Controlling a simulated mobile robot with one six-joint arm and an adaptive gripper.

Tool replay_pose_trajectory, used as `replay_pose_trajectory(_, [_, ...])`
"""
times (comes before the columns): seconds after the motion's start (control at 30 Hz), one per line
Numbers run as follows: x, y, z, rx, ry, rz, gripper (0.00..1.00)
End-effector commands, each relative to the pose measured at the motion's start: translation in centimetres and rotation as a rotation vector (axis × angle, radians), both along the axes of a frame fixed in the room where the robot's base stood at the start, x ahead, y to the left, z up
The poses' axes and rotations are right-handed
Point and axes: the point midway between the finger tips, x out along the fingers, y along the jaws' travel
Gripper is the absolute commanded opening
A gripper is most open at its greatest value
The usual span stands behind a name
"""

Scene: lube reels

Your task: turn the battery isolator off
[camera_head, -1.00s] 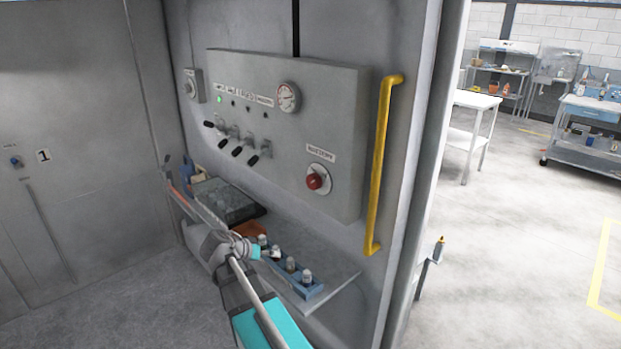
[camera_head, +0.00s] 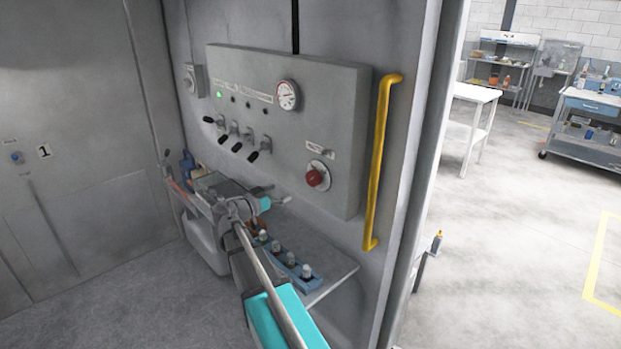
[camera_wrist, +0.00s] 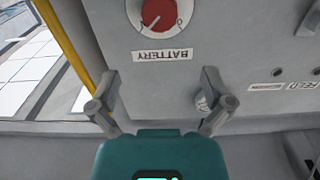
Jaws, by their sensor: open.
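The battery isolator is a red rotary knob (camera_head: 317,176) on a pale round plate, low on the right part of the grey panel (camera_head: 345,120). In the wrist view the red knob (camera_wrist: 158,12) is at the top edge, partly cut off, above an upside-down BATTERY label (camera_wrist: 161,55). A pale line runs slantwise across its face. My gripper (camera_head: 274,194) is left of and below the knob, apart from it, its fingers towards the panel. In the wrist view my gripper (camera_wrist: 158,88) has its two fingers wide apart with nothing between them.
A yellow handrail (camera_head: 382,160) stands right of the panel. Several black-tipped levers (camera_head: 237,147) and a gauge (camera_head: 288,95) are on the panel. Below, a shelf (camera_head: 335,268) holds a blue rack of small bottles (camera_head: 290,260). The space before the knob is clear.

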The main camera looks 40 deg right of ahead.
Motion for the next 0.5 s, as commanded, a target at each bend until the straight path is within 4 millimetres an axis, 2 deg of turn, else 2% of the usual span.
replay_pose_trajectory(0.27, [0.0,-0.5,0.0,0.001,0.001,-0.001,1.0])
replay_pose_trajectory(0.5, [0.2,-2.4,0.0,0.002,0.001,-0.001,1.0])
